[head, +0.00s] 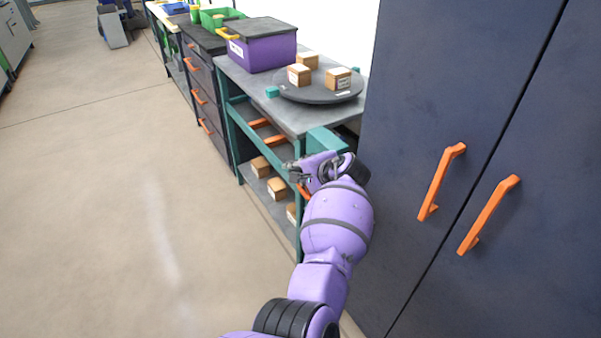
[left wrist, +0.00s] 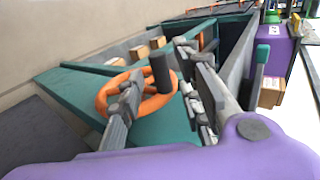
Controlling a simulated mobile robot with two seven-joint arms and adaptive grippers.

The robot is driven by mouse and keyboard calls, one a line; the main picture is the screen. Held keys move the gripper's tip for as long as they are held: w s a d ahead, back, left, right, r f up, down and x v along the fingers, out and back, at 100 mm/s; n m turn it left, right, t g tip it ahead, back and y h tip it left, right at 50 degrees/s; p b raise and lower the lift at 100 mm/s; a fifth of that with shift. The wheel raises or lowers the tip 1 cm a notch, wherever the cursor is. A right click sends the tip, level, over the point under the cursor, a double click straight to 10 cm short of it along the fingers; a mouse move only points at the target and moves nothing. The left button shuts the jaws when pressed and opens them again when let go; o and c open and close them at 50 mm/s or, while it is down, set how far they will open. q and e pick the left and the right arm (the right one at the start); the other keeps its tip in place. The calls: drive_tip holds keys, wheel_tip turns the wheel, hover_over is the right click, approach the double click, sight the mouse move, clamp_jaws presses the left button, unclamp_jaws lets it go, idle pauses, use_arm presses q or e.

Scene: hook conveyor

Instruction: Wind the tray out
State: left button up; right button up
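An orange handwheel (left wrist: 140,95) with an upright dark knob (left wrist: 161,73) is on the teal end of the workbench in the left wrist view. In the head view only a sliver of orange shows beside my gripper. My left gripper (head: 292,173) is at the bench's near end. In the left wrist view its fingers (left wrist: 160,98) are spread, one over the wheel's left part and the others right of the knob. The knob stands between them, and I cannot tell whether they touch it. A round dark tray (head: 320,92) carrying wooden blocks lies on the bench top.
The grey bench top (head: 270,105) also holds a purple crate (head: 262,52). Blocks lie on the bench's lower shelf (head: 272,205). A dark cabinet with orange handles (head: 440,182) stands close on the right. The floor (head: 120,220) on the left is clear.

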use_arm(q)
drive_tip(key=shift+c, duration=0.4)
drive_tip(key=shift+s, duration=0.1)
clamp_jaws()
drive_tip(key=shift+f, duration=0.1)
